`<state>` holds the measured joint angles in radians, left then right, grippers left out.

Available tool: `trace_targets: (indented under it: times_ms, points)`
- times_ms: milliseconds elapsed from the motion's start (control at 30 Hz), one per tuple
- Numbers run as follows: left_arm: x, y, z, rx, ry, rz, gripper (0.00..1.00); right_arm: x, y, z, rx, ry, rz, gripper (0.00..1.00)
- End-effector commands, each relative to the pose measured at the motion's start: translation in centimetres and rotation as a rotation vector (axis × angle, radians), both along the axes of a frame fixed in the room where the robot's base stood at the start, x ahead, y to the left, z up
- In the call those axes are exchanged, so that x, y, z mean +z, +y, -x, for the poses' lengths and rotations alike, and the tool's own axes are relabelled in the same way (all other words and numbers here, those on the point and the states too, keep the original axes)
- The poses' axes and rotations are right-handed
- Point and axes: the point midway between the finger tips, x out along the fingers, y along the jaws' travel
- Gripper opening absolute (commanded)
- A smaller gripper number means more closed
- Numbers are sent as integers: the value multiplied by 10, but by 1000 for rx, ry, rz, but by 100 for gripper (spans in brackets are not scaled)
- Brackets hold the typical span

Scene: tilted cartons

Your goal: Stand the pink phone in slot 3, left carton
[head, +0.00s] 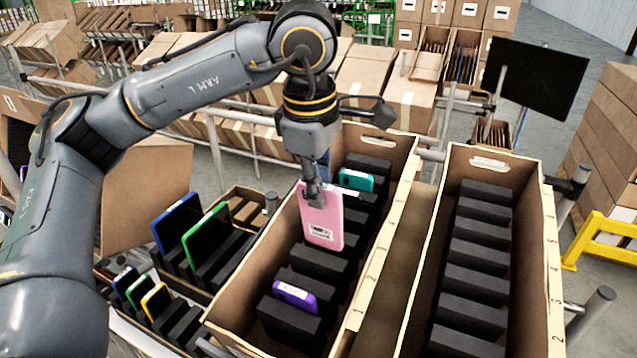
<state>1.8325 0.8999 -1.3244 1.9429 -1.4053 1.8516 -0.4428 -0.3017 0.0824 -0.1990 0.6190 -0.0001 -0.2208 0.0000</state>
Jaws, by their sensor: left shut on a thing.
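The pink phone (322,226) has a white label near its lower end. My left gripper (314,196) is shut on its top edge and holds it upright, slightly tilted, over the middle of the left carton (250,262). The phone covers some of the black foam dividers behind it; I cannot tell whether its lower edge is between dividers. A teal phone (356,180) stands farther back in this carton, and a purple phone (295,296) stands nearer the front. My right gripper is not in view.
The right carton (535,240) holds black foam dividers and no phones that I can see. Left of the left carton, racks hold a blue phone (176,222), a green phone (206,232) and smaller ones. A dark screen (537,78) stands at the back right.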

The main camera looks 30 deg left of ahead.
Motion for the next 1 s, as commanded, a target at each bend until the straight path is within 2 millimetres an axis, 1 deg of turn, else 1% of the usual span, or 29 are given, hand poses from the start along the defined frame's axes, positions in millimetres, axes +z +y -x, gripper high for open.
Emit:
trace_targets:
  times_ms: [33, 167, 367, 633, 1000]
  points:
    - [-7, 0, -1, 0, -1, 1, 0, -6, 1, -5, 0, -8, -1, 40]
    - [-16, 0, -2, 0, 0, 0, 0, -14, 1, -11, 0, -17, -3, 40]
    - [-30, 0, -5, 1, 1, 0, 0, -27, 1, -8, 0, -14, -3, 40]
    - [-48, 0, -8, 1, 0, 0, 0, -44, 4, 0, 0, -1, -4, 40]
    - [-74, 0, -12, 0, 1, 0, 0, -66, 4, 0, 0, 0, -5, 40]
